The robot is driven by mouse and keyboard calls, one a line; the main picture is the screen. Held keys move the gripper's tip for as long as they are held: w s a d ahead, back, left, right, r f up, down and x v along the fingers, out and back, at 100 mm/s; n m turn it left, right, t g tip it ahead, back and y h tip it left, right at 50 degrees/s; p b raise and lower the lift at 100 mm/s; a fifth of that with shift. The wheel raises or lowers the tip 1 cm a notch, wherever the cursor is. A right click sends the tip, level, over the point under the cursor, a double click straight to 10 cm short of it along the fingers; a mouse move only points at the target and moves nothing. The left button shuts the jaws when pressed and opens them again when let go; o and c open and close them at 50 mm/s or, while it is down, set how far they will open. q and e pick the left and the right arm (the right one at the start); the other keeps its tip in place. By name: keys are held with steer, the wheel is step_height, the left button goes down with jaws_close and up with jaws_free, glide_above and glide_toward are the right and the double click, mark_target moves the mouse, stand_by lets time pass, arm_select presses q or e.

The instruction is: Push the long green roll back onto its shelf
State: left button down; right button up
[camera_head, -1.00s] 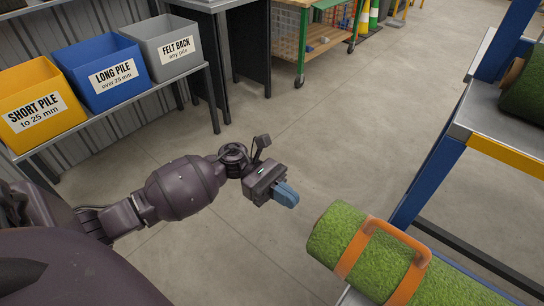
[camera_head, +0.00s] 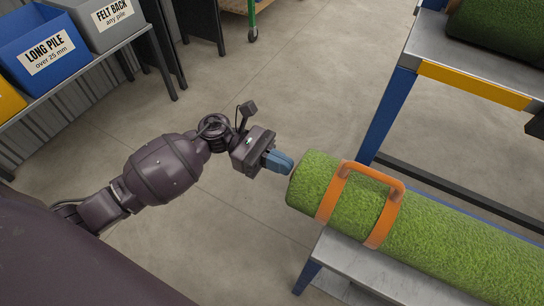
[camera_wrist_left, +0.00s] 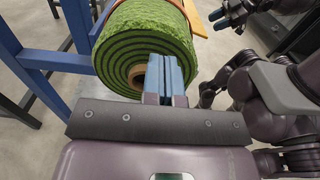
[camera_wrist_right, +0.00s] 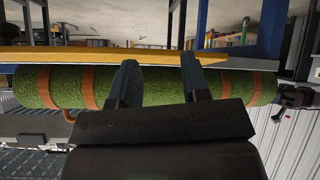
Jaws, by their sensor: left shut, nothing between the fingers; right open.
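The long green roll (camera_head: 450,245) lies on a grey metal shelf (camera_head: 365,272), with its near-left end sticking out past the shelf's end. It has orange straps and a handle (camera_head: 375,175). The left wrist view shows its spiral end (camera_wrist_left: 125,45) and brown core. My left gripper (camera_head: 287,163) is shut and empty, its blue fingers right at that end; I cannot tell if they touch. My right gripper (camera_wrist_right: 158,72) is open and empty. The roll (camera_wrist_right: 225,87) lies across behind its fingers in the right wrist view, and is not between them.
A higher shelf with a yellow edge (camera_head: 470,82) holds a dark green roll (camera_head: 495,28). A blue post (camera_head: 388,115) stands behind the long roll. Labelled bins, including a blue one (camera_head: 38,45), stand at upper left. The floor between is clear.

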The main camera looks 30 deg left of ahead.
mark_target(325, 185)
arm_select(q)
steer(key=d, duration=1.5)
steer(key=s+d, duration=0.1)
steer(key=d, duration=0.7)
steer(key=shift+d, duration=0.2)
steer(key=shift+w+a, duration=0.1)
steer(key=shift+a, duration=0.15)
steer(key=a, duration=1.2)
steer(key=shift+w, duration=0.2)
steer(key=shift+a, duration=0.75)
